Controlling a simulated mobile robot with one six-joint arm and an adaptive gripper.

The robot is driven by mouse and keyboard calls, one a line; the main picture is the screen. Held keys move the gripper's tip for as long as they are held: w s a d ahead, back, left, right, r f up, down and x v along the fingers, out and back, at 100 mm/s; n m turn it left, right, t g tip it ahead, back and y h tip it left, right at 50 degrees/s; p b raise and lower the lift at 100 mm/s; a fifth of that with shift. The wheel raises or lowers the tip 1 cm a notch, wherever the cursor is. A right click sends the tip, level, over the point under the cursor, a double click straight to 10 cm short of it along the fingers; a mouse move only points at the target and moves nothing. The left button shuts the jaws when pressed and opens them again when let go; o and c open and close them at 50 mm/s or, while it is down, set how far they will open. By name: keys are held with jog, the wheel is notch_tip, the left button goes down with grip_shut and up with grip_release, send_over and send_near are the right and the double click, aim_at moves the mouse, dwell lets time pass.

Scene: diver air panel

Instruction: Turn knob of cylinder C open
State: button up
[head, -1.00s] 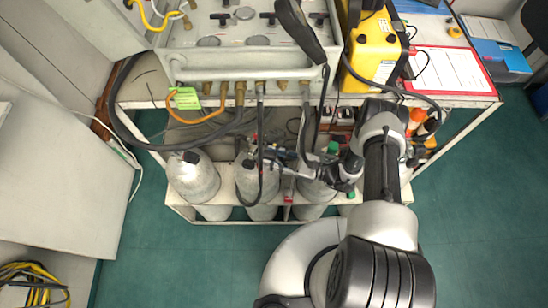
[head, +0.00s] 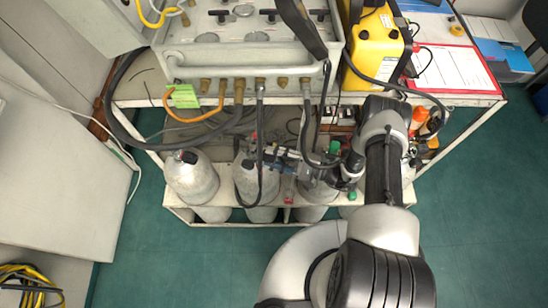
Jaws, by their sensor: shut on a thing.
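Grey gas cylinders stand in a row in the rack under the panel: a left one (head: 191,178), a second one (head: 250,183) and a third one (head: 317,193), partly behind my arm. I cannot read any letters on them. My gripper (head: 272,153) reaches in from the right, above the tops of the second and third cylinders. It is shut on a small part at the valves, apparently a knob. The fingers and a black hose hide most of this part, so I cannot tell its turn position.
Black hoses (head: 260,140) loop down close to my gripper. A yellow case (head: 375,50) and a red-edged sheet (head: 450,70) lie at right.

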jog(key=n, duration=0.4)
jog(key=shift+n, duration=0.4)
jog(key=shift+n+g, duration=0.3)
jog(key=shift+n, duration=1.8)
jog(key=o, duration=1.1)
jog(key=shift+d, duration=0.1)
jog(key=v, duration=1.1)
jog(key=shift+s+d+f, duration=0.1)
jog(key=shift+d+f, duration=0.05)
jog(key=shift+d, duration=0.25)
jog(key=shift+s, duration=0.1)
